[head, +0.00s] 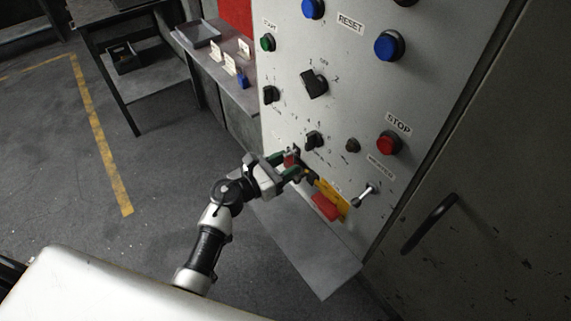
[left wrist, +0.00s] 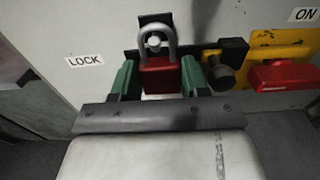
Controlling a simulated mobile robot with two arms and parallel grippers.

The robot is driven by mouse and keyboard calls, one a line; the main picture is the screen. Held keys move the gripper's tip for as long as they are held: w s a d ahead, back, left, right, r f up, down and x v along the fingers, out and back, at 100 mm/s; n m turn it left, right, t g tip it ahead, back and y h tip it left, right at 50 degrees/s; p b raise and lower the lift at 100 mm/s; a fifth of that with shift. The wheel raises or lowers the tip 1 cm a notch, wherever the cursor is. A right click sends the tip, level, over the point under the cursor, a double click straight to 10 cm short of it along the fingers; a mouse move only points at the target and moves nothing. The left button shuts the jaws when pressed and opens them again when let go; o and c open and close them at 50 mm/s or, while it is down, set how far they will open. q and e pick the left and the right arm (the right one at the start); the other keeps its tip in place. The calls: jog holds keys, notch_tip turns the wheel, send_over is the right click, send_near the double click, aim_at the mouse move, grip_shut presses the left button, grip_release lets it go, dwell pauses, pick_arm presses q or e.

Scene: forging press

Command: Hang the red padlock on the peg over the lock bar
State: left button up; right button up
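The red padlock (left wrist: 160,74) is upright with its grey shackle on top, between the green-tipped fingers of my left gripper (left wrist: 158,80). The fingers touch it on both sides. In the head view, the padlock (head: 290,159) is small between the fingertips of the left gripper (head: 284,164), close to the panel. Behind the shackle is a dark bracket, and a small round grey end, likely the peg (left wrist: 153,42), shows within the shackle's loop. I cannot tell whether the shackle is around it or in front of it. The dark lock bar (left wrist: 213,57) runs right from there. My right gripper is not in view.
A yellow plate (left wrist: 290,45) with a red handle (left wrist: 285,76) is right of the bar; a black knob (left wrist: 222,77) lies between. A LOCK label (left wrist: 84,60) is on the left. A grey ledge (head: 310,250) juts out below. A side table (head: 235,85) stands further left.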

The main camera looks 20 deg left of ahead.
pick_arm(q)
jog(key=o, duration=0.5)
jog(key=shift+f, duration=0.1)
jog(key=shift+f, duration=0.1)
